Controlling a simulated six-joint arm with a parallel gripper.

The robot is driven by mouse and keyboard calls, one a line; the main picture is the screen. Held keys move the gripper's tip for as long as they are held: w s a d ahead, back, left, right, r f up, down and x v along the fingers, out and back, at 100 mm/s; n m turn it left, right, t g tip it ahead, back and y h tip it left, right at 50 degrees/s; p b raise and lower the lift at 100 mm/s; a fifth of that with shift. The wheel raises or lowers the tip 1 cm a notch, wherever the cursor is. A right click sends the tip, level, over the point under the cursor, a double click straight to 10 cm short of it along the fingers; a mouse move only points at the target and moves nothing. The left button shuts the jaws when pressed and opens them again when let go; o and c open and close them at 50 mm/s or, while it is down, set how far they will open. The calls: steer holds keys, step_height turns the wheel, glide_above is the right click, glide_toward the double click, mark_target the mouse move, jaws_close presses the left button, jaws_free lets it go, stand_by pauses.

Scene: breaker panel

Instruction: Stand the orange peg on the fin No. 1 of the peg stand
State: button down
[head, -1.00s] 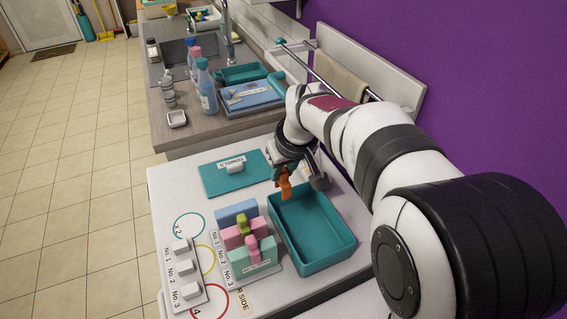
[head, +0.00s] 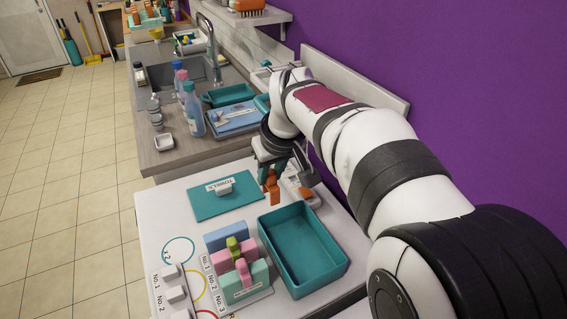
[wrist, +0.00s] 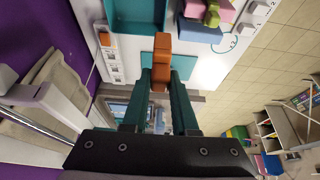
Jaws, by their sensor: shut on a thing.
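The orange peg (head: 272,186) is held upright between the dark teal fingers of my gripper (head: 273,171), above the far right part of the white worktop. In the wrist view the peg (wrist: 162,50) sticks out beyond the shut fingertips (wrist: 160,78). The peg stand is nearer the camera, left of the teal tray, with labels No. 1 to No. 3. Its blue fin (head: 224,236) is beside No. 1 and bare on top. A green peg (head: 233,247) is at the pink fin (head: 220,260). A pink peg (head: 243,270) is at the mint fin (head: 258,279).
An open, empty teal tray (head: 335,277) stands right of the stand. A flat teal panel (head: 210,206) with a handle lies left of my gripper. A white strip with an orange piece (wrist: 105,39) is beside the peg. White blocks (head: 176,293) stand front left.

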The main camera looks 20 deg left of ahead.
steer(key=shift+r, duration=0.35)
steer(key=s+a+f, duration=0.6)
steer(key=s+a, duration=0.1)
steer(key=a, duration=0.4)
steer(key=s+a+f, duration=0.6)
steer(key=s+a, duration=0.1)
steer(key=a, duration=0.4)
steer(key=shift+a, duration=0.4)
steer(key=shift+s+f, duration=0.1)
steer(key=shift+f, duration=3.4)
steer(key=shift+d+f, duration=0.1)
steer(key=shift+f, duration=2.15)
steer(key=c, duration=0.6)
jaws_free()
